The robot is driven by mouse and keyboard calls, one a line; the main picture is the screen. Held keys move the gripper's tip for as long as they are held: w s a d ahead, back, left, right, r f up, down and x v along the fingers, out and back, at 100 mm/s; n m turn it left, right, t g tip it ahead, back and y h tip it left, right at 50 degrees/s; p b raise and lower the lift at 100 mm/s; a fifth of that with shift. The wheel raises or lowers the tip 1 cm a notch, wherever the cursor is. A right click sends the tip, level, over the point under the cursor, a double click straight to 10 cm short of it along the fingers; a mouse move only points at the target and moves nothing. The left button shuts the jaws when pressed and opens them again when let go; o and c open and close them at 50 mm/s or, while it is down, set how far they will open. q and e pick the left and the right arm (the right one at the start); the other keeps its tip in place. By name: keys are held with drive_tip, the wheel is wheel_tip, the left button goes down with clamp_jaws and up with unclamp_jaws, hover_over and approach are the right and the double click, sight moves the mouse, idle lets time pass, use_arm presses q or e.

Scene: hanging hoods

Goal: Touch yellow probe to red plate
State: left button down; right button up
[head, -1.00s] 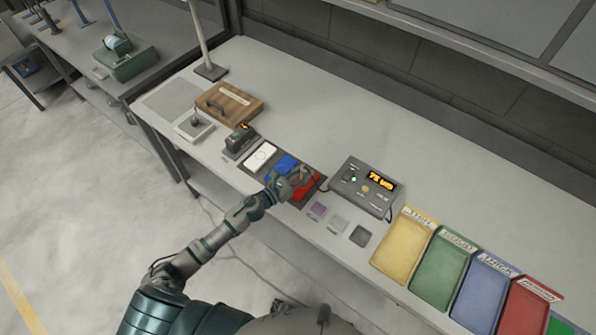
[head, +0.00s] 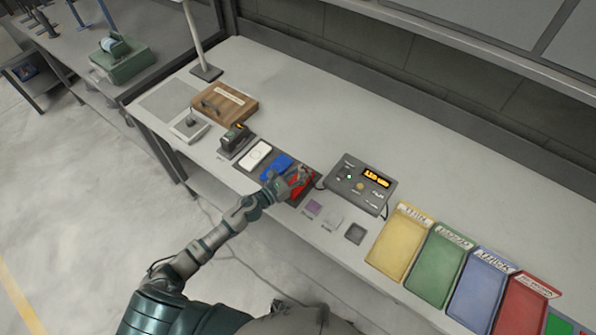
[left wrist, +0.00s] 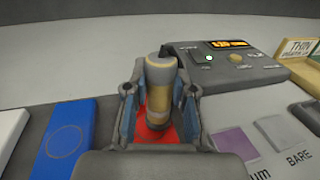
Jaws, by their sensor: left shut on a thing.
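My left gripper (head: 291,184) is over the red plate (head: 302,188) on the bench. In the left wrist view my left gripper (left wrist: 160,112) is shut on the yellow probe (left wrist: 160,88), which stands roughly upright between the fingers. The probe's lower end is over the red plate (left wrist: 150,135), with red showing around it. I cannot tell for certain whether its tip touches the plate. The grey meter (head: 359,185) stands just right of the plate with a lit orange display, also seen in the left wrist view (left wrist: 230,62). My right gripper is not in view.
The blue plate (head: 275,167) and white plate (head: 255,155) lie left of the red one. Small purple (head: 314,207) and grey samples lie in front of the meter. Yellow (head: 400,243), green, blue and red trays stand to the right. The bench behind the plates is clear.

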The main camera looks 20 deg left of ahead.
use_arm(q)
drive_tip(key=shift+r, duration=0.2)
drive_tip(key=shift+r+p, duration=0.3)
drive_tip(key=shift+p, duration=0.1)
drive_tip(key=r+p, duration=0.1)
drive_tip(key=r, duration=0.1)
drive_tip(key=r+p, duration=0.4)
drive_tip(key=shift+a, duration=0.4)
drive_tip(key=shift+d+r, duration=0.1)
drive_tip(key=shift+d, duration=0.15)
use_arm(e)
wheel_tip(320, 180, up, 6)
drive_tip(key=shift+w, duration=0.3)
